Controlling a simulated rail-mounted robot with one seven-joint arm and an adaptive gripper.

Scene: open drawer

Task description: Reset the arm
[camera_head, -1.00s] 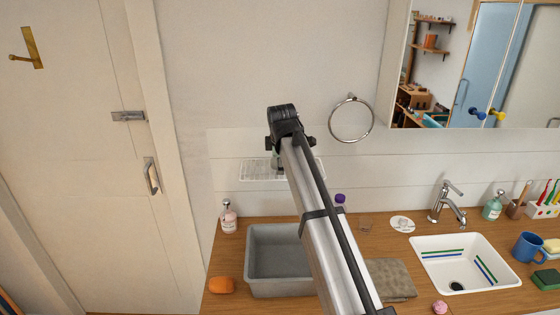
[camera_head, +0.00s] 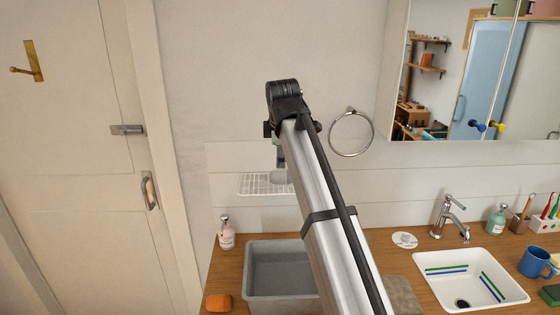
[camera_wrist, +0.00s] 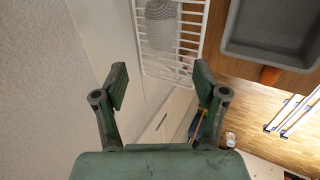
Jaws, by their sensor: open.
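My gripper (camera_wrist: 161,84) has two dark green fingers spread wide apart with nothing between them in the wrist view, so it is open and empty. In the head view, my arm rises across the middle toward the wall, and the gripper is mostly hidden behind its end. The gripper is in front of the wall near a white wire rack (camera_head: 255,184). The rack also shows in the wrist view (camera_wrist: 146,66), beyond the fingertips, with a greyish rounded item (camera_wrist: 160,28) in it.
Below are a grey basin (camera_head: 262,288), an orange soap (camera_head: 218,303) and a pink bottle (camera_head: 226,234) on the wooden counter. A metal ring (camera_head: 351,133) hangs right of my arm. A mirror cabinet (camera_head: 395,90) is at upper right. A door (camera_head: 75,180) stands left.

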